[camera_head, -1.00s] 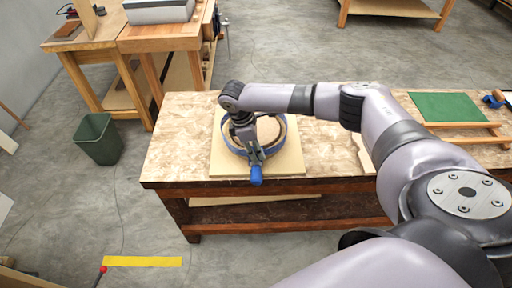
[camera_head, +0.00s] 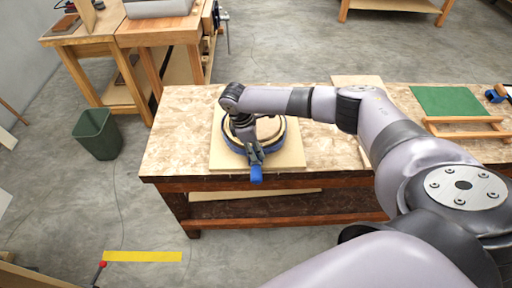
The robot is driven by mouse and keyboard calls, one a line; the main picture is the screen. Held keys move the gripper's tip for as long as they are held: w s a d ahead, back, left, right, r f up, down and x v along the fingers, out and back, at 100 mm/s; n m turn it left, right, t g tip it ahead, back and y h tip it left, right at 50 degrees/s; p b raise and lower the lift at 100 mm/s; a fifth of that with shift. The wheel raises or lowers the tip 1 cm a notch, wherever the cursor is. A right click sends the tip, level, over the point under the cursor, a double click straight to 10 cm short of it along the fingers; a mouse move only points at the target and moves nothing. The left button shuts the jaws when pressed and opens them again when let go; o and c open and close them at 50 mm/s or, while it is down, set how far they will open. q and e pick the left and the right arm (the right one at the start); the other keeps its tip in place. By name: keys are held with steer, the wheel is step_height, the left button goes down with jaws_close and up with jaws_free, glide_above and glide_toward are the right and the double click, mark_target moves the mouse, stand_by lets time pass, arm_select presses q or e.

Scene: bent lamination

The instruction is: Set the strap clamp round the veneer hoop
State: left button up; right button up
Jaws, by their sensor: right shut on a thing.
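The strap clamp is a blue band (camera_head: 282,143) with a blue handle (camera_head: 256,174) at its front. It lies around the veneer hoop (camera_head: 270,128), a round tan and dark form, on a pale square board (camera_head: 290,157) on the workbench. My right gripper (camera_head: 254,155) points down at the front of the ring and is shut on the strap clamp near the handle. My wrist hides the left part of the hoop, so I cannot tell how closely the band sits there. My left gripper is not in view.
A green mat (camera_head: 448,101) and a wooden frame (camera_head: 465,127) lie at the bench's right. The bench's left end (camera_head: 178,140) is clear. A green bin (camera_head: 97,134) stands on the floor to the left. Another wooden table (camera_head: 160,32) stands behind.

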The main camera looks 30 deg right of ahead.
steer(key=shift+f, duration=0.15)
stand_by(0.8)
steer(key=o, duration=1.1)
steer(key=shift+o, duration=0.2)
steer(key=v, duration=1.2)
steer(key=shift+s, duration=0.1)
steer(key=p+v, duration=0.6)
steer(key=shift+p, duration=0.3)
